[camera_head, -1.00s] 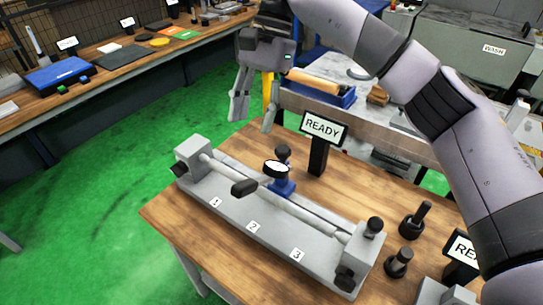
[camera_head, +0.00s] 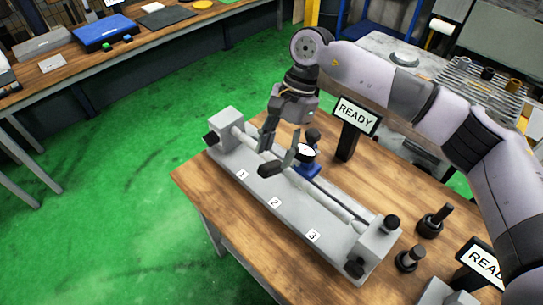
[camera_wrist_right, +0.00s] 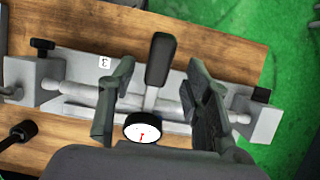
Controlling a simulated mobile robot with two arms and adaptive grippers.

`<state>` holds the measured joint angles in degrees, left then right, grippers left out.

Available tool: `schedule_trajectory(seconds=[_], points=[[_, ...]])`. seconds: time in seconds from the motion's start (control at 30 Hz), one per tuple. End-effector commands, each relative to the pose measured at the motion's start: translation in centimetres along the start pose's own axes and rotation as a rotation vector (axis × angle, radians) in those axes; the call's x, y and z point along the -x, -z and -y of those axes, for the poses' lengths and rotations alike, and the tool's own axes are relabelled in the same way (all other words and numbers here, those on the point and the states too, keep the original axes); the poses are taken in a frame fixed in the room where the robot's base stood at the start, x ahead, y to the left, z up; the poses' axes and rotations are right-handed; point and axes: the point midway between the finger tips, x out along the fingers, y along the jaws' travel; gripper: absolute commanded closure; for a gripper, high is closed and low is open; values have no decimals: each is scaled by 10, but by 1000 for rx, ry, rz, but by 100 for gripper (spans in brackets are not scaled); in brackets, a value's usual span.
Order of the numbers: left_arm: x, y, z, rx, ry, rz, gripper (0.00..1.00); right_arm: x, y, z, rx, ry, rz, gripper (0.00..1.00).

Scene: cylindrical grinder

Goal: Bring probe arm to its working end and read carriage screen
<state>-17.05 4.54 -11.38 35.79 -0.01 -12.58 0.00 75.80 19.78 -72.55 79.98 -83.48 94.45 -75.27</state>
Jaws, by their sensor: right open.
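The grinder fixture (camera_head: 225,160) is a long grey bed with a shaft between two end blocks and labels 1, 2 and 3. A blue carriage (camera_head: 308,169) with a round dial (camera_head: 306,150) sits near its middle, near label 2. The probe arm's black handle (camera_head: 270,169) points toward the labelled side; it also shows in the wrist view (camera_wrist_right: 160,62). My right gripper (camera_head: 278,152) is open and empty just above the handle. In the wrist view its fingers (camera_wrist_right: 155,92) appear on either side of the handle, without visible contact. The screen (camera_head: 356,114) behind the carriage reads READY. My left gripper is not in view.
Black knobbed pieces (camera_head: 433,222) stand right of the fixture, with a second, partly cut-off screen (camera_head: 484,262) beyond. A back bench (camera_head: 470,80) holds a rack. A left bench (camera_head: 130,48) holds a blue case (camera_head: 103,33). Green floor lies between.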

Motion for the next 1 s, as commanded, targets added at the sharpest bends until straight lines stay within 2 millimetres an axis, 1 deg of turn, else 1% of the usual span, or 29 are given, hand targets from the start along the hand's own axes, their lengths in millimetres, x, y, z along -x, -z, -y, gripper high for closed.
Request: schedule_trajectory(seconds=[0.03,0.2,0.3,0.43,0.63,1.0], points=[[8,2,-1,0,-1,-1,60,-7,-2,-1,1,-4,3,55],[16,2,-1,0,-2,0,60,-31,-2,0,2,-2,1,55],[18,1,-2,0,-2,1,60,-39,-2,0,2,-1,1,55],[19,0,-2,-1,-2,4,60,-43,-1,0,3,0,0,55],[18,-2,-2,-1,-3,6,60,-44,0,0,2,0,0,55],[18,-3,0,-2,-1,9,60,-43,0,0,2,0,0,79]])
